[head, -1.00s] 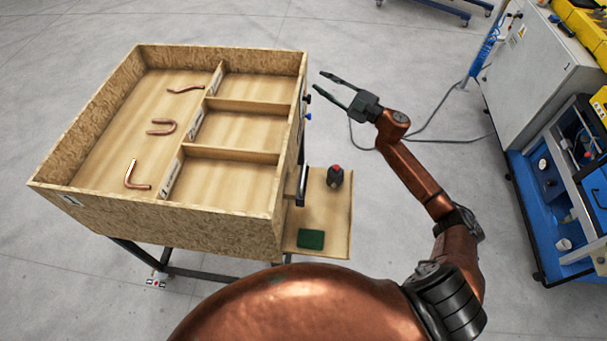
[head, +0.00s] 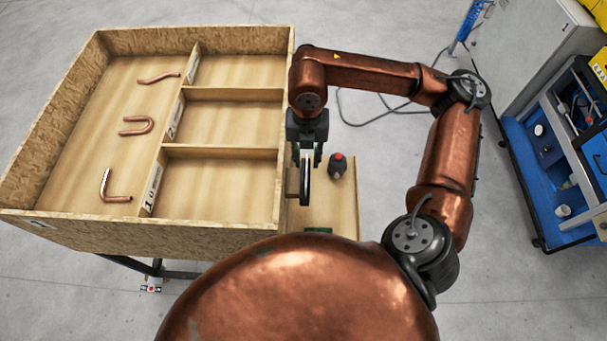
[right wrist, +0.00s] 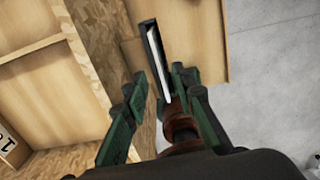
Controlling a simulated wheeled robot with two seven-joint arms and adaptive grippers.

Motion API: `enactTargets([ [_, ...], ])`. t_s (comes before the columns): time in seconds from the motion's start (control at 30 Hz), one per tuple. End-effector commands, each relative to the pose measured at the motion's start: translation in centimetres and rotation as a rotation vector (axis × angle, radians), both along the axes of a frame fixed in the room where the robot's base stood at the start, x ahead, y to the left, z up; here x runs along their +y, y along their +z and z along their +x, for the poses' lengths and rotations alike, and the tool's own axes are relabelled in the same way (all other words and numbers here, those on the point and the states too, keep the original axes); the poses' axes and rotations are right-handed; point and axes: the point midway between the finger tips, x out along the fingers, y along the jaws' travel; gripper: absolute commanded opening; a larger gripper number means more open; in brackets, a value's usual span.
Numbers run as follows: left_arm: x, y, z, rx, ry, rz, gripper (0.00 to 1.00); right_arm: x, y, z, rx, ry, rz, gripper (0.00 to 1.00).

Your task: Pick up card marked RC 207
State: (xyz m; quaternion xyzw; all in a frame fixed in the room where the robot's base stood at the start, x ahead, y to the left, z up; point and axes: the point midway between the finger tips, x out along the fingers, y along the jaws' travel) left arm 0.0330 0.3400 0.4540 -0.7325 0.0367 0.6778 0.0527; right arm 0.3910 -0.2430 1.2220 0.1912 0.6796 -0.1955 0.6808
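A narrow black holder (head: 305,182) stands against the right side of the wooden box, above a small side shelf. In the right wrist view the holder (right wrist: 154,58) has a pale strip, likely card edges, in its slot; no RC 207 marking can be read. My right gripper (head: 308,152) points down at the holder's far end. In the right wrist view its green-black fingers (right wrist: 163,112) are apart, with the holder beyond the gap and nothing gripped. My left gripper is not in view.
The wooden box (head: 150,232) has three right-hand compartments, labelled dividers, and bent copper tubes (head: 116,198) on its left side. A dark bottle with a red top (head: 338,166) stands on the side shelf (head: 345,215), right of my gripper. A blue cart (head: 520,165) is far right.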

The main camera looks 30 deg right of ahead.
Motion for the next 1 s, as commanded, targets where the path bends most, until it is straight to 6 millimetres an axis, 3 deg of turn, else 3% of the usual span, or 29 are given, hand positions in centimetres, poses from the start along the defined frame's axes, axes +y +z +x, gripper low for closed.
enactTargets([
  [0.23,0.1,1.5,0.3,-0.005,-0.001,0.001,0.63,0.3,-2.7,-0.3,0.005,0.0,0.003,0.25],
  [0.5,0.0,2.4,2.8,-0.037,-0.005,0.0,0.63,0.5,-5.7,-0.1,0.002,0.001,0.005,0.25],
  [0.73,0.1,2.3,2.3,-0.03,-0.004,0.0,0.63,0.5,-5.9,0.0,0.001,0.003,0.006,0.24],
  [1.0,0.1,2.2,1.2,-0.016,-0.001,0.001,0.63,0.5,-5.8,0.0,0.001,0.003,0.006,0.05],
])
